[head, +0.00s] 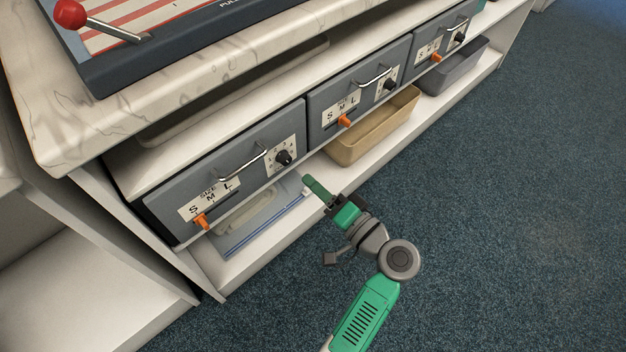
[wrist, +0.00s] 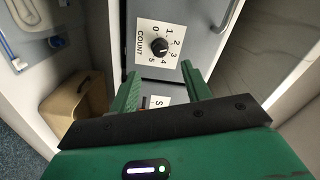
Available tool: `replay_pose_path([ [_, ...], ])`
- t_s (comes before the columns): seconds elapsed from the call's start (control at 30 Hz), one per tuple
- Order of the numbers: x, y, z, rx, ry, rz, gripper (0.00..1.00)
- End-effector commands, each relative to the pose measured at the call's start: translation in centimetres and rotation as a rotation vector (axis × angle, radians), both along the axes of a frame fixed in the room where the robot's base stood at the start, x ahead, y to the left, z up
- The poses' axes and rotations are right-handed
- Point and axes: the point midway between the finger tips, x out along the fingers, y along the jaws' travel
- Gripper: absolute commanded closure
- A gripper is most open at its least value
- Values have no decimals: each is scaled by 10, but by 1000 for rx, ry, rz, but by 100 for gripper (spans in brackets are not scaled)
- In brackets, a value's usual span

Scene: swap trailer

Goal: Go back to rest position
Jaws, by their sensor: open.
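My gripper (head: 318,192) is in front of the lower shelf, near the lower right corner of the nearest grey drawer (head: 247,168). In the wrist view my gripper (wrist: 165,90) shows two green fingers spread apart with nothing between them. Beyond the fingers is a white count dial plate (wrist: 160,48) with a black knob, on a grey drawer front. My green and grey arm reaches up from the bottom of the head view.
More grey drawers (head: 360,88) run to the upper right, with metal handles and orange sliders. A marble counter (head: 215,85) overhangs. The blue carpet (head: 500,220) is clear.

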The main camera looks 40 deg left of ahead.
Motion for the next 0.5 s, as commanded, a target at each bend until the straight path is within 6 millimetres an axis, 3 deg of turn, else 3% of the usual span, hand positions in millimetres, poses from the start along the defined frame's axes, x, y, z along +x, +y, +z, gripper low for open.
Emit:
replay_pose_path([
  [0.4, 0, 0, 0, 0, 0, 0, 52],
  [0.5, 20, -9, 42, -118, -123, -97, 52],
])
